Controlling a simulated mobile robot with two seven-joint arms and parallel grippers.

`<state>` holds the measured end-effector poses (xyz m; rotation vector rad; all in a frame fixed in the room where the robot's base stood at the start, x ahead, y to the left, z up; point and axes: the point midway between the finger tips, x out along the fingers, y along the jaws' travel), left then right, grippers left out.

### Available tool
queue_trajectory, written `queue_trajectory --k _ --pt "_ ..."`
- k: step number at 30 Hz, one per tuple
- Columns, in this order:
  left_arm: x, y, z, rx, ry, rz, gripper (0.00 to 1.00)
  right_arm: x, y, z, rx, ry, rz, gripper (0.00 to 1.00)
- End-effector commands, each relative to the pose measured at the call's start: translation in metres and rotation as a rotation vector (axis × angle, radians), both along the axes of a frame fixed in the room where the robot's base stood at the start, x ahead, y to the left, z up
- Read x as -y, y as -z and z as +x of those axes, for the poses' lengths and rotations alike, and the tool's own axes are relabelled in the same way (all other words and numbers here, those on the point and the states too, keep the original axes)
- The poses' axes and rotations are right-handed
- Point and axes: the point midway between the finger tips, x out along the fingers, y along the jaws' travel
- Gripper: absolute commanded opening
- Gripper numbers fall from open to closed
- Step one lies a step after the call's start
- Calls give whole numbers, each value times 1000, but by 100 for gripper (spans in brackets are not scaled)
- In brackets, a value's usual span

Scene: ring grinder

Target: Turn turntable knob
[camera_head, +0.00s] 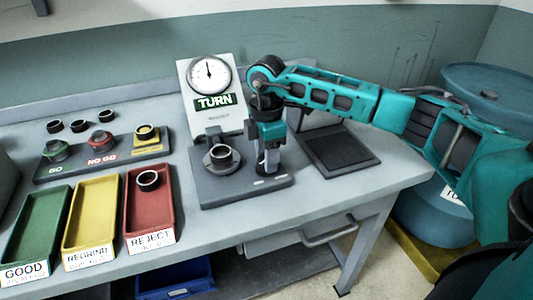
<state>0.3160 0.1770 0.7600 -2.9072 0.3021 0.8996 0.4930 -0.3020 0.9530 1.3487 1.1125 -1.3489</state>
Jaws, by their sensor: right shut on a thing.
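The turntable fixture (220,190) is a dark grey base on the bench, with a dark ring (221,153) seated on its round plate. A dial gauge (209,75) on a white panel stands behind it, above a green "TURN" sign (215,101). My right gripper (268,160) reaches in from the right and points down at the right side of the base. It is shut on the knob there, which the fingers mostly hide. My left gripper is not in view.
Green (37,222), yellow (92,208) and red (163,209) trays sit at the front left; a ring (148,180) lies in the red one. A gauge board (60,168) and loose rings stand behind. A dark flat pad (337,150) lies right. Blue barrels (485,85) stand beyond the bench.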

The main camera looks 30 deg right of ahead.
Motion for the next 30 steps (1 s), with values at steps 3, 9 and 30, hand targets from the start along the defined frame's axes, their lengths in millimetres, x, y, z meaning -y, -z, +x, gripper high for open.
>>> queue_trajectory --k 3,9,30 --pt "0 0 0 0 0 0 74 0 0 0 0 -49 0 18" --pt "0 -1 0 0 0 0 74 0 -1 0 0 -193 0 18" --pt "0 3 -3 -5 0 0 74 0 0 1 1 -854 1 18"
